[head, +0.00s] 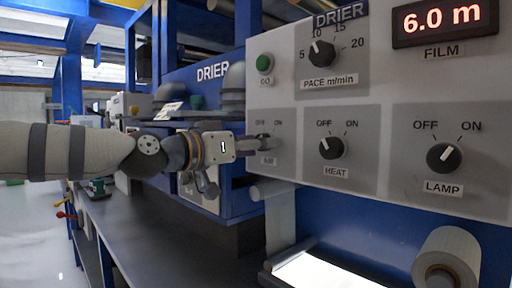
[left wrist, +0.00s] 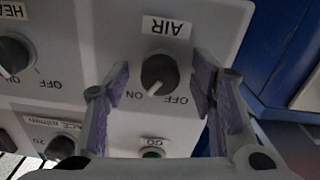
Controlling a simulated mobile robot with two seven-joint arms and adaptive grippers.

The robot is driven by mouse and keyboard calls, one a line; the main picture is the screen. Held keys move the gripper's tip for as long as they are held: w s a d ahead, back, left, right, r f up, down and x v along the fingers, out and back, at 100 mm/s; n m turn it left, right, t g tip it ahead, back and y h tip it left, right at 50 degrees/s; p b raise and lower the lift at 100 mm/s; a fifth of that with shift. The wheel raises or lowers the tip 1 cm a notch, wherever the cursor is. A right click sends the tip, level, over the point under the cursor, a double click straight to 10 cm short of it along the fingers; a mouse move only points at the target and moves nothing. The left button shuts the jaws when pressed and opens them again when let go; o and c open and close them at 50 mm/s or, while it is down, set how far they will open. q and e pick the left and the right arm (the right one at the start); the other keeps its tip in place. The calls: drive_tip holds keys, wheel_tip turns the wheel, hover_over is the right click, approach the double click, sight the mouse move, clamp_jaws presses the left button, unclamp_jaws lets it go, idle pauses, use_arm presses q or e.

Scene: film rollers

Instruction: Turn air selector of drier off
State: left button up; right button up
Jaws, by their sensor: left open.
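The AIR selector is a dark round knob (left wrist: 160,73) with a white pointer line, on the drier's grey panel. In the left wrist view, which is upside down, its pointer lies between the ON and OFF marks, leaning toward ON. My left gripper (left wrist: 162,78) is open, with one finger on each side of the knob and gaps to both. In the head view my left gripper (head: 262,142) reaches the panel's left part and hides the AIR knob; only its labels show. My right gripper is in neither view.
The PACE knob (head: 322,53) and green GO button (head: 264,63) are above. A film roller (head: 447,258) juts out below the panel.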

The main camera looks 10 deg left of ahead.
use_arm(q)
drive_tip(key=c, duration=1.1)
drive_tip(key=shift+c, duration=0.2)
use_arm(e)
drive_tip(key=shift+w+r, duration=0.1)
use_arm(q)
drive_tip(key=shift+s+d+r+n+p, duration=0.1)
drive_tip(key=shift+n+p, duration=1)
drive_tip(key=shift+n, duration=4.7)
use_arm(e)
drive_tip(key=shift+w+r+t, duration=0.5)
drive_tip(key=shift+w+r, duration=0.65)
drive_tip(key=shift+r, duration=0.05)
use_arm(q)
drive_tip(key=shift+n, duration=0.3)
